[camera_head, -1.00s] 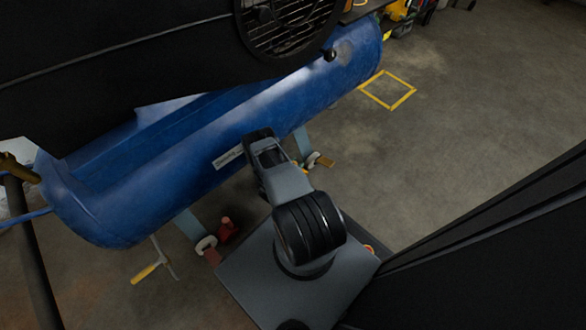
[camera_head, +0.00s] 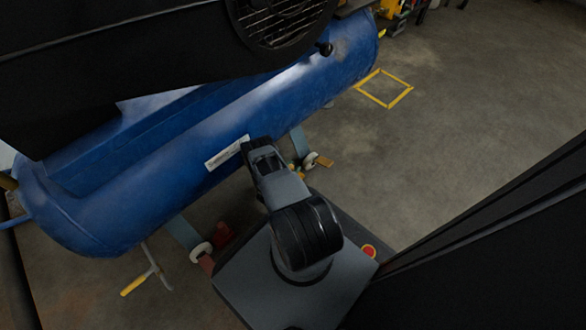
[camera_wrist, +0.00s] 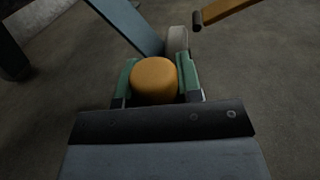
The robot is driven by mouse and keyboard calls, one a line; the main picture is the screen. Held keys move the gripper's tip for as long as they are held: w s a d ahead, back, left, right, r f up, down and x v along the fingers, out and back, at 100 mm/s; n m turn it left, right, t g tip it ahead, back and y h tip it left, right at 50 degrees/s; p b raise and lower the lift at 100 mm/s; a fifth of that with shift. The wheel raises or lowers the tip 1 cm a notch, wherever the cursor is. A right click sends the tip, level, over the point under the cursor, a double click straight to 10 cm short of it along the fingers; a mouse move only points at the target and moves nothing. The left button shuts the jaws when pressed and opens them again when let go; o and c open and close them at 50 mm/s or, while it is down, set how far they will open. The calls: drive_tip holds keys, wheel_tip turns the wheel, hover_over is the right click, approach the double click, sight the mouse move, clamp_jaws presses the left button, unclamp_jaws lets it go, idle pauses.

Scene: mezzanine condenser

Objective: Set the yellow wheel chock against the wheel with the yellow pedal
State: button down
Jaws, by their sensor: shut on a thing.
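My gripper (camera_wrist: 157,70) has green fingers shut on the yellow wheel chock (camera_wrist: 154,80). Only the chock's rounded yellow top shows between the fingers; its lower part is hidden. The pale wheel (camera_wrist: 177,41) stands just beyond the right finger, under a blue-grey leg. The yellow pedal (camera_wrist: 238,11) is at the upper right of the wrist view. In the head view the wheel (camera_head: 310,160) and its pedal (camera_head: 325,164) show just right of my arm, with a bit of yellow beside them. My arm hides the fingers there. I cannot tell whether chock and wheel touch.
A large blue tank (camera_head: 150,175) lies above the wheels. Another wheel (camera_head: 201,251), with a red block (camera_head: 222,238) beside it, is at lower left, near a yellow-handled rod (camera_head: 133,284). A yellow floor square (camera_head: 372,96) and clear floor lie right.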

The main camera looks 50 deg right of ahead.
drive_tip(key=c, duration=0.8)
unclamp_jaws()
drive_tip(key=shift+f, duration=0.1)
drive_tip(key=shift+a+r, duration=0.2)
drive_tip(key=shift+a, duration=0.2)
drive_tip(key=a+p, duration=0.1)
drive_tip(key=a, duration=0.2)
drive_tip(key=a+p, duration=0.1)
drive_tip(key=a, duration=0.3)
drive_tip(key=s+a+p, duration=0.1)
drive_tip(key=a, duration=0.3)
drive_tip(key=shift+a, duration=0.1)
drive_tip(key=shift+s+f, duration=0.1)
